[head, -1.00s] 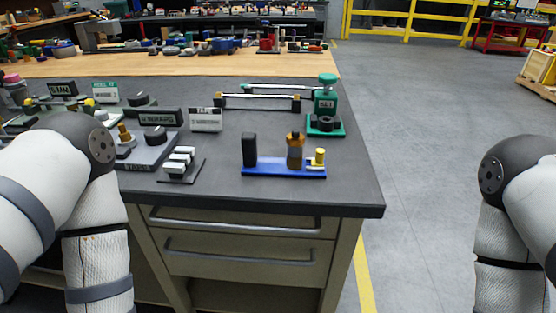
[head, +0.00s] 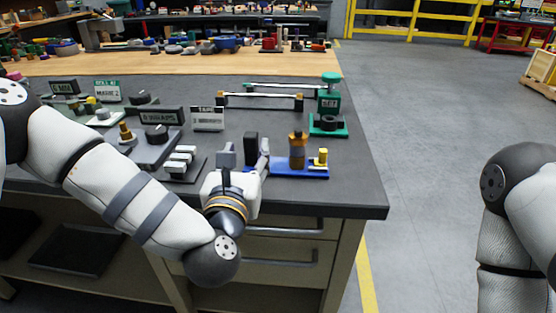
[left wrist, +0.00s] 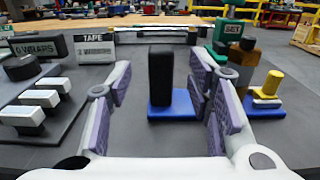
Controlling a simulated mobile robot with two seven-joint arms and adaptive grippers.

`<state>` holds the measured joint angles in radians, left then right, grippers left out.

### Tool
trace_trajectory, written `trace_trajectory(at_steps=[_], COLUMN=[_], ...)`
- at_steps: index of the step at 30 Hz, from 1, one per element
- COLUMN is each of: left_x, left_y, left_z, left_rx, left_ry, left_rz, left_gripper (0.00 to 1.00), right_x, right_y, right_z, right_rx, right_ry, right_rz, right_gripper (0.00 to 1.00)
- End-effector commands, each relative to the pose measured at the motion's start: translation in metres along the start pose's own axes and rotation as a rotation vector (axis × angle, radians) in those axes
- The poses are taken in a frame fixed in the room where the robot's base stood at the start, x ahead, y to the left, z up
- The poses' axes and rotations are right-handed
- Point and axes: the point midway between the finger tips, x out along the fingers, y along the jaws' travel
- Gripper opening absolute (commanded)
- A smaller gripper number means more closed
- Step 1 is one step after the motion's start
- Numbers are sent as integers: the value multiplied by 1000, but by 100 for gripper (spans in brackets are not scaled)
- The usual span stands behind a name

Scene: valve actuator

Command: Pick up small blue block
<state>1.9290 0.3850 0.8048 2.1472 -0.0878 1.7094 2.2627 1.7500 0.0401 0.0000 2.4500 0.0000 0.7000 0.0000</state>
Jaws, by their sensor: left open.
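A flat blue block (head: 305,171) lies near the front edge of the grey bench top. A black upright block (head: 251,148), a brown and black cylinder (head: 297,152) and a small yellow piece (head: 321,157) stand on it. My left gripper (head: 244,160) is open and empty at its left end. In the left wrist view, the black upright block (left wrist: 160,76) shows between the two spread fingers, with the blue block (left wrist: 184,104) under it. I cannot tell whether a finger touches either. My right gripper is out of view; only my right arm shows.
A green "SET" fixture (head: 329,105) stands behind the blue block. A dark plate with light blocks (head: 181,160) and a "TAPE" sign (head: 207,118) are to the left. The bench top right of the blue block is clear up to its edge.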

Motion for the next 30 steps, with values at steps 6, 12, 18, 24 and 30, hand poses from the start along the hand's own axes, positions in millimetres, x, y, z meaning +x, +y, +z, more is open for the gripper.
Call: trace_trajectory(at_steps=[6, 12, 18, 24, 30], left_x=[39, 53, 53, 52, 53], left_y=[-1, -1, -1, -1, -1], left_z=[-5, -6, -6, -6, -5], left_rx=[4, 2, 2, 3, 1], left_ry=[-2, 1, 2, 2, -1], left_rz=[1, 0, -1, -1, -1], left_gripper=[47, 47, 31, 0, 0], right_x=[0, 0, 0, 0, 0], right_y=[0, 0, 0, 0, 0], right_z=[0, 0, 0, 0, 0], right_rx=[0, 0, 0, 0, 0], right_ry=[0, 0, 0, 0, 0], right_rz=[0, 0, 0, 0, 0], right_gripper=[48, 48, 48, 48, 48])
